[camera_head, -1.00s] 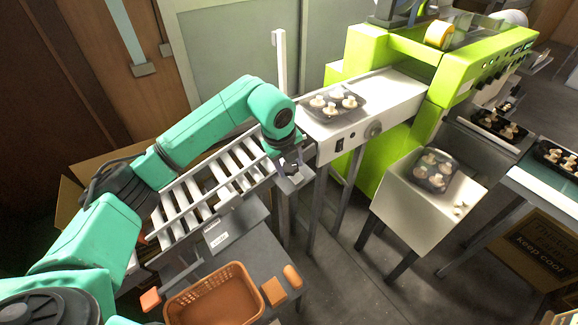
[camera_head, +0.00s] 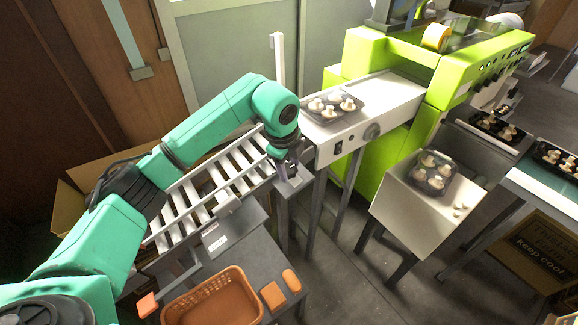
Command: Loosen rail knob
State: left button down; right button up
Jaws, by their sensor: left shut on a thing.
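My left gripper (camera_head: 289,170) comes in from the left on its green arm and points down at the right end of the roller conveyor (camera_head: 212,185). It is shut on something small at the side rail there. The rail knob itself is mostly hidden by the fingers, so its shape and turn cannot be made out. My right gripper is not in the picture.
A white infeed table with a mushroom tray (camera_head: 333,106) adjoins the green wrapping machine (camera_head: 368,60). An orange basket (camera_head: 212,297) sits on a grey table in front. A white stand (camera_head: 412,208) holds another mushroom tray. Floor between them is clear.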

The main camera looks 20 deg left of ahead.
pick_arm(q)
jog(key=shift+w+r, duration=0.1)
jog(key=shift+r, duration=0.1)
jog(key=shift+c, duration=1.3)
grip_release()
jog(key=shift+f, duration=0.1)
jog(key=b+v, duration=0.1)
jog(key=v, duration=1.3)
jog(key=shift+r+b, duration=0.3)
jog(key=shift+s+f, duration=0.1)
jog(key=shift+s, duration=0.1)
